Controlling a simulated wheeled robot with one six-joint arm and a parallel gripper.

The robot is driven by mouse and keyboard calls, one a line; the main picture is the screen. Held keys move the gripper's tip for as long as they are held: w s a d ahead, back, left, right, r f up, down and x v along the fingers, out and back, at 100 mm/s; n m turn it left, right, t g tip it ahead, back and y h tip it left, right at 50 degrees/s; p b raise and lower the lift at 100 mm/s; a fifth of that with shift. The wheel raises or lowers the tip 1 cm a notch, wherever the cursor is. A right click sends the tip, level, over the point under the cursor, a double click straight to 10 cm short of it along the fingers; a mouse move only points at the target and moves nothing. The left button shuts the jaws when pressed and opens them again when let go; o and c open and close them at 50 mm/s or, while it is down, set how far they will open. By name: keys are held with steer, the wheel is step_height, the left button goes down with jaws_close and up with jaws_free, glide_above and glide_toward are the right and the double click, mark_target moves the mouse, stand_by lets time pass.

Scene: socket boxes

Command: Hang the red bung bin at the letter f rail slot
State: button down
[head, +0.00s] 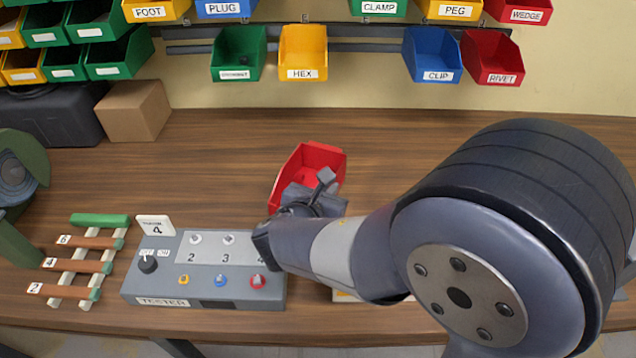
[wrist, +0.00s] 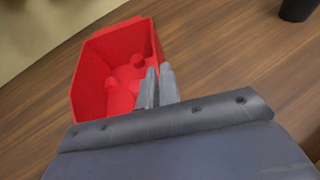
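The red bin (head: 314,158) is at the middle of the wooden table, with its open top showing and its label not readable. In the wrist view the red bin (wrist: 100,75) holds a few red rounded pieces. My gripper (head: 312,190) is at the bin's near side. In the wrist view my gripper's fingers (wrist: 157,88) are close together at the bin's right wall, seemingly one on each side of it. I cannot tell whether the bin touches the table. The wall rail (head: 365,46) has a bare stretch between the HEX and CLIP bins. No letter f is readable.
On the lower rail hang a green bin (head: 238,55), yellow HEX bin (head: 302,74), blue CLIP bin (head: 437,77) and red RIVET bin (head: 501,79). More bins hang above. A grey tester box (head: 205,290) and a rack (head: 80,265) stand front left; a cardboard box (head: 134,110) stands behind.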

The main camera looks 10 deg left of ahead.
steer(key=shift+s+a+r, duration=0.1)
steer(key=shift+s+a, duration=0.05)
steer(key=shift+s, duration=0.7)
steer(key=shift+s+a+r, duration=0.1)
steer(key=shift+s+a, duration=0.05)
steer(key=shift+s, duration=0.7)
steer(key=shift+s+a+f+p, duration=0.1)
steer(key=shift+s+p, duration=0.1)
steer(key=shift+s, duration=0.55)
steer(key=shift+s+a+f+p, duration=0.1)
steer(key=shift+s+p, duration=0.05)
steer(key=shift+s, duration=0.6)
